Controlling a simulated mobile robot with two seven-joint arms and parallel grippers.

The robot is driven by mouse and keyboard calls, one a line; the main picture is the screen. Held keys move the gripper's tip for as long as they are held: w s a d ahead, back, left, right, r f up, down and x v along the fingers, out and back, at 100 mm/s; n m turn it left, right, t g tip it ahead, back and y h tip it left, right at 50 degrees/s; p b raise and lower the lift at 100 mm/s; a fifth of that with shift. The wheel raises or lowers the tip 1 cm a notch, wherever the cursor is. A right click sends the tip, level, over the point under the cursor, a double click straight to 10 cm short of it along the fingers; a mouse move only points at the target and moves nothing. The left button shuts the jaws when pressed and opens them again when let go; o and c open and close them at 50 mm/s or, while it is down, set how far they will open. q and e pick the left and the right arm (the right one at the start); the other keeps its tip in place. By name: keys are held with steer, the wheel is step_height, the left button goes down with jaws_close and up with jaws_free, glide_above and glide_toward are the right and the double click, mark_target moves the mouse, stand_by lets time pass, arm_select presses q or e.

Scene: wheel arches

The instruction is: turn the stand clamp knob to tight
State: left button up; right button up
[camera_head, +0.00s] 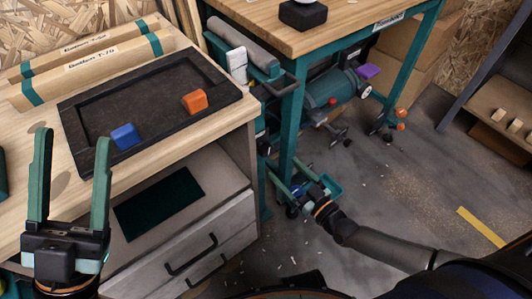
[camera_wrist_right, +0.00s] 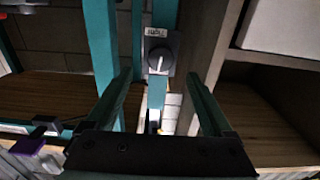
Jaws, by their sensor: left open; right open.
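In the right wrist view a round dark knob (camera_wrist_right: 159,61) with a pale pointer bar sits on a grey plate with a small label (camera_wrist_right: 156,32), too small to read surely. The plate is beside a teal post (camera_wrist_right: 102,45). My right gripper (camera_wrist_right: 158,80) is open and empty, its two fingers pointing toward the knob, one either side of it in the picture; contact cannot be told. In the head view my right gripper (camera_head: 289,170) is low by the teal bench leg, and the knob cannot be made out. My left gripper (camera_head: 73,137) is open and empty, before the wooden worktop.
A black tray (camera_head: 75,125) holds a blue block (camera_head: 125,136) and an orange block (camera_head: 195,101) on the worktop. A drawer cabinet (camera_head: 185,245) stands below. The teal-legged bench (camera_head: 290,125) is close to my right gripper. Floor (camera_head: 400,190) to the right is mostly clear.

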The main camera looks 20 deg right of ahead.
mark_target(268, 154)
steer(key=b+x, duration=0.2)
steer(key=x, duration=0.7)
steer(key=shift+a+f+b, duration=0.1)
steer(key=shift+b, duration=0.2)
steer(key=shift+c, duration=0.3)
steer(key=c, duration=1.3)
